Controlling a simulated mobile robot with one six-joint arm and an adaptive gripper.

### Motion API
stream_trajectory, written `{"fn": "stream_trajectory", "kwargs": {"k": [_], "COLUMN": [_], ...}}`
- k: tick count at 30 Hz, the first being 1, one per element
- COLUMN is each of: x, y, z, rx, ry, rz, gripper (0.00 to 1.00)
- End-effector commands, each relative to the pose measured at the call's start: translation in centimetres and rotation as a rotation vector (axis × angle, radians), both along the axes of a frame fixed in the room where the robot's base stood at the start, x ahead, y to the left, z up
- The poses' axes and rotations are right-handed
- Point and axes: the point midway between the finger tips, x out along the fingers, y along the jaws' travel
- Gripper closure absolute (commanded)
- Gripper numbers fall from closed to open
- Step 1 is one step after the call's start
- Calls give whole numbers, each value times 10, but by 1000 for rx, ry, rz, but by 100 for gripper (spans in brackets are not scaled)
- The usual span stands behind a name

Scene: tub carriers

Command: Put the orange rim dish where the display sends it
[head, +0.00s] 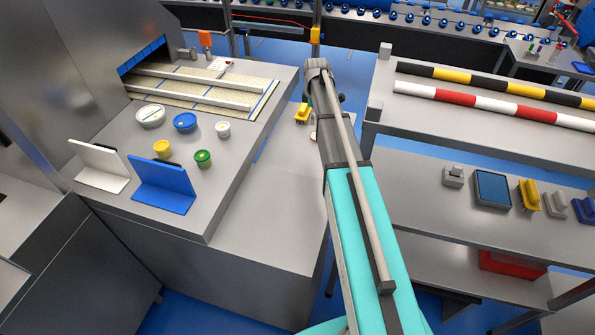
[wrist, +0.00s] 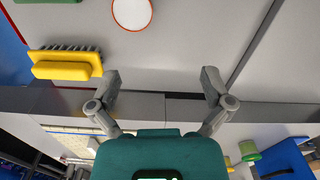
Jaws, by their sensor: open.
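A white round dish with an orange-red rim (wrist: 132,13) lies on the grey surface at the top of the wrist view, cut off by the frame edge. In the head view only a sliver of it (head: 313,136) shows beside my arm. My gripper (wrist: 162,83) is open and empty, with its fingers apart from the dish, which is ahead and slightly left of them in the wrist view. In the head view my arm hides the fingers. A small panel with a dark blue face (head: 492,188) lies on the right bench; I cannot read anything on it.
A yellow brush (wrist: 62,68) lies left of the dish. The left counter holds a white tub (head: 150,117), a blue tub (head: 185,122), a green tub (head: 203,158), a white stand (head: 100,166) and a blue stand (head: 164,186). Striped bars (head: 490,105) lie on the right shelf.

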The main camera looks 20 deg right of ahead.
Motion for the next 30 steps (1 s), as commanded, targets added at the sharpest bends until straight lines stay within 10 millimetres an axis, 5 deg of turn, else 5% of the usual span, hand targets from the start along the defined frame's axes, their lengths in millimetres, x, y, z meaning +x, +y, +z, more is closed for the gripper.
{"fn": "stream_trajectory", "kwargs": {"k": [12,21,30], "x": [-139,-237,-281], "y": [91,139,157], "z": [0,0,0], "rx": [-2,-3,-4], "ry": [1,0,0], "rz": [-508,-893,-1095], "gripper": [0,0,0]}}
